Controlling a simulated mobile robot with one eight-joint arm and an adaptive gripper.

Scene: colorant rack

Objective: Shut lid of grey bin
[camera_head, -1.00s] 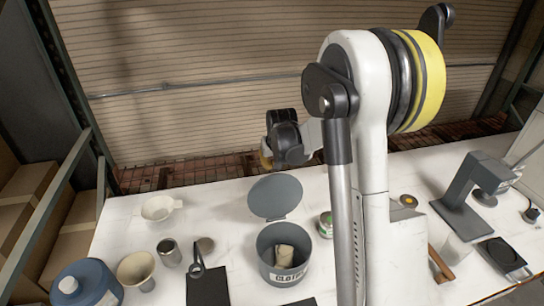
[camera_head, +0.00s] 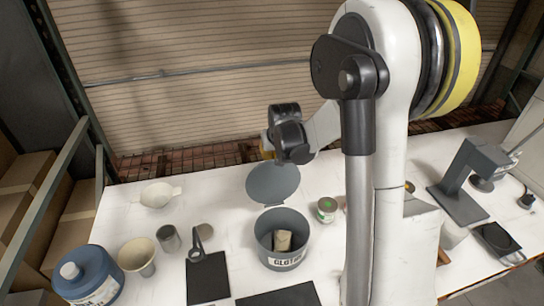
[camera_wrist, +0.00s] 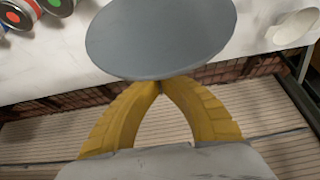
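The grey bin (camera_head: 282,262) stands on the white table in the head view, with a lettered label on its front and a beige object inside. Its round grey lid (camera_head: 273,184) is raised, standing open at the bin's far side. In the wrist view the lid (camera_wrist: 160,35) fills the top middle. My gripper's yellow fingers (camera_wrist: 160,88) converge right at the lid's edge, apparently with nothing between them; I cannot tell whether they touch the lid. In the head view my gripper is behind and above the lid, its fingertips mostly hidden by the wrist.
A black slab (camera_head: 207,279), metal cup (camera_head: 168,239), beige cup (camera_head: 138,256) and blue jug (camera_head: 90,278) are to the left. A grey stand (camera_head: 458,190) is at right.

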